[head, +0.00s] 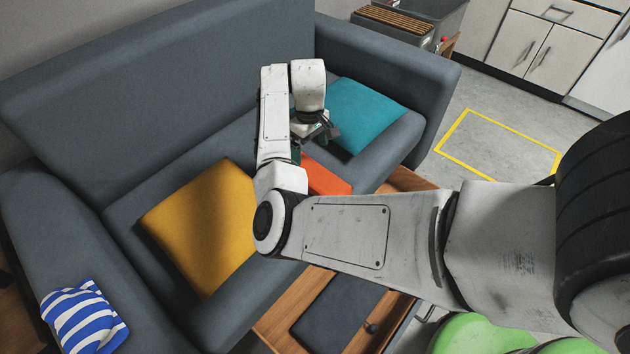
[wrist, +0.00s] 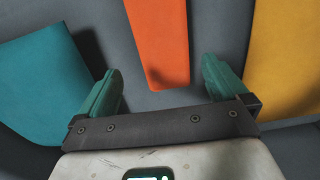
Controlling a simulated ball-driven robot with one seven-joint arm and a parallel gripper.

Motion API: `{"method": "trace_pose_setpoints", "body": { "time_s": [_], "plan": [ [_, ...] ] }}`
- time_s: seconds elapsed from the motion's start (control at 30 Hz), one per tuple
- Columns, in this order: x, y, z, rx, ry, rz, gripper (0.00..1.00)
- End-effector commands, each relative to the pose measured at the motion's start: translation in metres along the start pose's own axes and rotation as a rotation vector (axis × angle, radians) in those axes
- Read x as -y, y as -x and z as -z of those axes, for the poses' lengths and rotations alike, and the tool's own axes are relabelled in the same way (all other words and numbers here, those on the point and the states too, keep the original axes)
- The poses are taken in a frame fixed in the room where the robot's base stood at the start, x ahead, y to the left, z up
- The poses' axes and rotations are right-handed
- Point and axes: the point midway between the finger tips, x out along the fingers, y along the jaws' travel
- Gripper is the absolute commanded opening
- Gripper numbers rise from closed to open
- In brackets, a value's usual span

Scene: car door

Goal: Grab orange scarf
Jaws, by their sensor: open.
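The orange scarf (head: 326,178) lies folded on the sofa seat, between the teal and yellow cushions, partly hidden by my arm in the head view. In the wrist view the orange scarf (wrist: 158,45) is a flat strip that runs in from the top edge, ending ahead of and between my fingers. My gripper (wrist: 162,88) is open, with its two green fingers spread apart and nothing between them. In the head view my gripper (head: 318,133) hangs above the seat near the teal cushion, with its fingers hard to make out.
The grey sofa (head: 190,70) holds a teal cushion (head: 362,112) and a yellow cushion (head: 205,225). A blue-and-white striped cloth (head: 84,318) hangs on the left armrest. A wooden table (head: 283,318) with a dark folded item (head: 338,312) stands before the sofa.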

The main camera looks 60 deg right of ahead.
Motion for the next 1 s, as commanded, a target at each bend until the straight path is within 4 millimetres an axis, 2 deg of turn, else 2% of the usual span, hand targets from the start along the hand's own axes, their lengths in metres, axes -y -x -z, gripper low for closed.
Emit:
{"method": "trace_pose_setpoints", "body": {
  "time_s": [0.03,0.13,0.47,0.73,0.83,1.0],
  "plan": [
    [0.0,-0.012,-0.001,0.001,0.0,0.001,1.0],
    [0.0,-0.028,-0.001,0.001,0.0,0.0,1.0],
    [0.001,-0.05,-0.001,0.0,-0.001,-0.001,1.0],
    [0.003,-0.088,-0.002,0.0,-0.002,-0.001,1.0],
    [0.002,-0.095,-0.003,0.0,-0.002,-0.002,1.0],
    [0.002,-0.095,-0.002,-0.001,-0.002,-0.003,1.0]
  ]
}}
